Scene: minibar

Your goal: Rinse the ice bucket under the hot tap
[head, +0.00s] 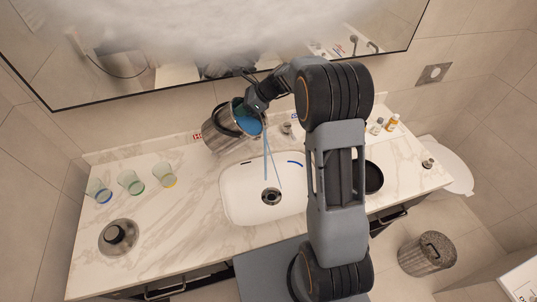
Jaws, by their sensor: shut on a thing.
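The metal ice bucket (218,134) is tilted at the back left edge of the basin, its mouth facing right. Blue water shows inside its mouth, and thin blue streams (266,158) run down from there into the white sink (238,188). My gripper (254,104) is shut on the bucket at its upper rim; the fingertips are partly hidden. A small metal fitting (286,128) stands behind the basin, partly beside my arm. I cannot make out the hot tap's spout or which handle is hot. A small red-marked label (197,138) lies left of the bucket.
Several tinted glasses (131,182) stand on the left of the marble counter, with a round metal dish (118,237) in front. Small bottles (391,123) stand at the back right. A mirror is above. A bin (427,253) and toilet (452,168) are at right.

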